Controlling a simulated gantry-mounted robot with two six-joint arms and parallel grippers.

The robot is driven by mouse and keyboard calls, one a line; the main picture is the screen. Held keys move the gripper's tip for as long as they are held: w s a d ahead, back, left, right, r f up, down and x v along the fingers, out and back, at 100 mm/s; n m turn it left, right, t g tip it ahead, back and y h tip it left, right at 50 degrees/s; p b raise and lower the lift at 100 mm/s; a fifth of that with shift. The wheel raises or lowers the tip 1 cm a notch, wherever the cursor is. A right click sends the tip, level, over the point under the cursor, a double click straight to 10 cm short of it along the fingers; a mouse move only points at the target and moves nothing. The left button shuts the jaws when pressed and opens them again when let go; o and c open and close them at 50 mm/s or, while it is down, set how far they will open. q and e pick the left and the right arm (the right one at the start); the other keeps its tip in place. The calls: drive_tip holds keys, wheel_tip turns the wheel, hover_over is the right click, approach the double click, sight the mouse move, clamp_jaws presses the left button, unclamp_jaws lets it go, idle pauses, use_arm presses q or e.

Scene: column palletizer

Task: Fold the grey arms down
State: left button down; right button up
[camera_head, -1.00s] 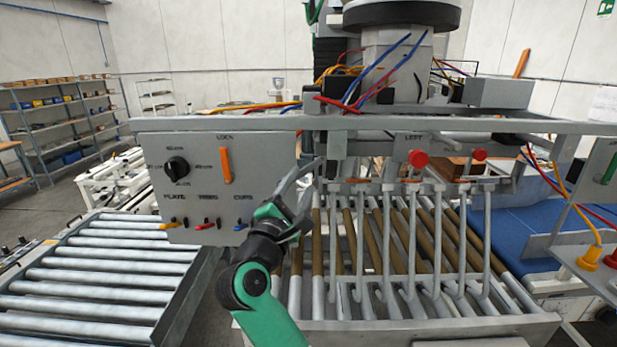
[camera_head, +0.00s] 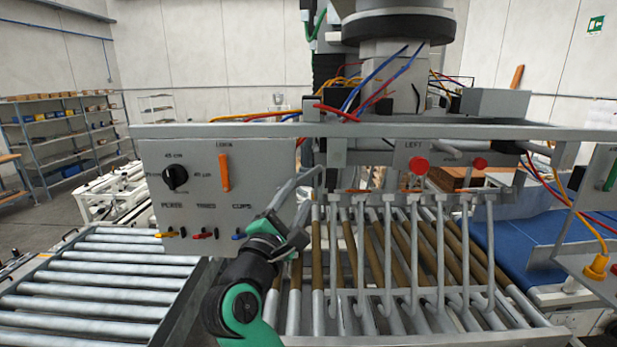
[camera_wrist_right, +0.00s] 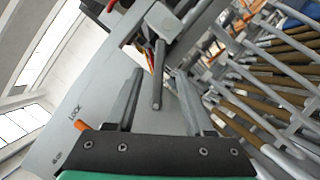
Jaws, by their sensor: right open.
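The grey arms (camera_head: 414,255) are several thin bars with curved lower ends, hanging from the beam marked LEFT (camera_head: 450,180) in front of the rollers. A bent grey lever (camera_head: 301,181) sits left of them, beside the control panel. My right gripper (camera_head: 291,225) is at the lever's lower end, left of the grey arms. In the right wrist view its fingers (camera_wrist_right: 158,82) are apart, with the lever's round-ended bar (camera_wrist_right: 157,62) showing between them. I cannot tell whether the fingers touch it. My left gripper is not in view.
The panel (camera_head: 225,190) carries a black dial (camera_head: 175,177), an orange LOCK handle (camera_head: 224,172) and small coloured switches close to my right gripper. Red knobs (camera_head: 418,166) sit on the beam. A roller conveyor (camera_head: 90,285) is at left, a blue belt (camera_head: 520,230) at right.

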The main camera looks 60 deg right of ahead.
sight(309, 175)
drive_tip(key=p+x, duration=0.2)
drive_tip(key=x, duration=0.7)
clamp_jaws()
drive_tip(key=shift+r, duration=0.1)
idle(1.0)
